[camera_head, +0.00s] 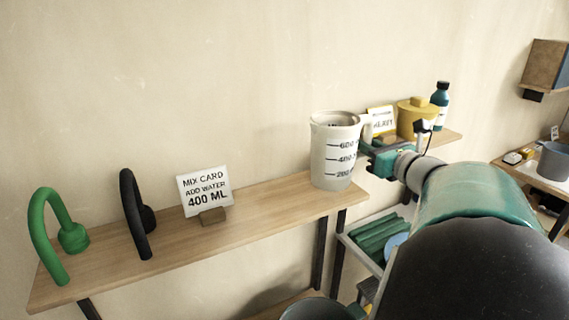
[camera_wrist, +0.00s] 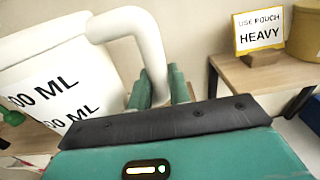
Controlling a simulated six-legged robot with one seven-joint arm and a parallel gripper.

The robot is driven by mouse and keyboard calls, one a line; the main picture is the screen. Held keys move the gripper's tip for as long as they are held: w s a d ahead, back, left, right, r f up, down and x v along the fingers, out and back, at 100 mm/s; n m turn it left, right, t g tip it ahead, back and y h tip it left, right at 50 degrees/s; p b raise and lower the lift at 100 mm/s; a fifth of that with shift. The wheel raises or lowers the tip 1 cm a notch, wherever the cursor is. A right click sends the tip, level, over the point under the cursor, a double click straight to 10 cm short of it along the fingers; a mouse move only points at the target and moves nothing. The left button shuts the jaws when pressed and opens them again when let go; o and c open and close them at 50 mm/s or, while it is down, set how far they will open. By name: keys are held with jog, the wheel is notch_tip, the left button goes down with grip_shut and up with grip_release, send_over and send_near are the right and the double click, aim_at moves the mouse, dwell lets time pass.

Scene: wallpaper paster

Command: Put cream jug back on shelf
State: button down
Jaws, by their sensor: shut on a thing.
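The cream jug (camera_head: 336,155) has dark volume marks and a handle on its right side. It is upright at the right end of the wooden shelf (camera_head: 270,206). I cannot tell whether its base touches the board or hovers just above it. My gripper (camera_head: 378,152) comes from the right and is shut on the jug's handle. In the wrist view the jug (camera_wrist: 52,75) fills the left side, and its handle curves down between the teal fingers of my gripper (camera_wrist: 160,92). The lower part of the handle is hidden there.
On the shelf stand a green hooked tool (camera_head: 45,235), a black hooked tool (camera_head: 133,215) and a mix card (camera_head: 205,190). A second shelf at right holds a yellow canister (camera_head: 415,120), a small sign (camera_wrist: 260,30) and a teal bottle (camera_head: 440,100). The shelf's middle front is clear.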

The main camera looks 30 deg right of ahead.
jog(key=w+f, duration=0.2)
jog(key=f, duration=0.1)
jog(key=w+d+f, duration=0.1)
jog(key=w+f, duration=0.2)
jog(key=w+d+f, duration=0.1)
jog(key=w+f, duration=0.1)
jog(key=f, duration=0.1)
jog(key=shift+w+d+f, duration=0.15)
jog(key=shift+d+f, duration=0.05)
jog(key=shift+f, duration=0.4)
jog(key=shift+f, duration=0.1)
jog(key=c, duration=1.3)
grip_release()
